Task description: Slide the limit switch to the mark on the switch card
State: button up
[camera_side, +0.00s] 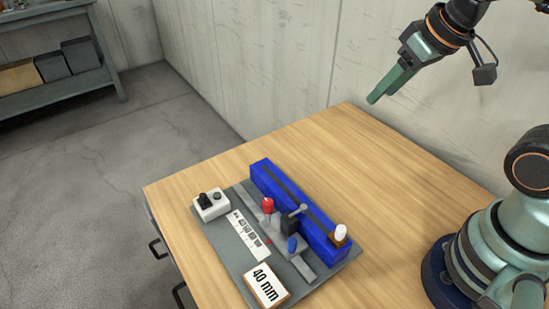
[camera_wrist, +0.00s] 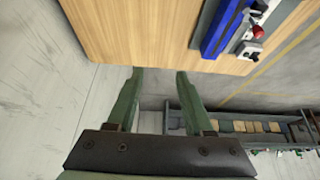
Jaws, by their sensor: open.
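On a grey baseplate (camera_side: 227,253) stands a long blue housing (camera_side: 262,180) with a slot along its top. A dark block with a lever (camera_side: 290,222) sits at it. A red-capped part (camera_side: 267,205) and a blue-capped part (camera_side: 292,244) stand on a grey rail in front; I cannot tell which is the limit switch. A white card reads "40 mm" (camera_side: 263,283). A white scale strip (camera_side: 247,236) lies beside the rail; its marks are too small to read surely. My gripper (camera_side: 375,98) is empty, high above the table's back edge; its open fingers show in the wrist view (camera_wrist: 158,75).
A white knob (camera_side: 341,233) stands at the housing's right end. The wooden table (camera_side: 370,150) is clear behind the device. A wall stands behind it; a shelf with bins (camera_side: 55,65) is far left.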

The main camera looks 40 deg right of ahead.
jog(key=a+f+n+g+y, duration=0.1)
jog(key=a+f+n+g, duration=0.2)
jog(key=a, duration=0.8)
jog(key=g+h, duration=0.1)
jog(key=g, duration=0.2)
send_over(292, 240)
notch_tip(292, 240, down, 6)
notch_tip(292, 240, down, 12)
jog(key=shift+s+f, duration=0.1)
jog(key=shift+f, duration=0.15)
jog(key=shift+c, duration=0.4)
grip_shut()
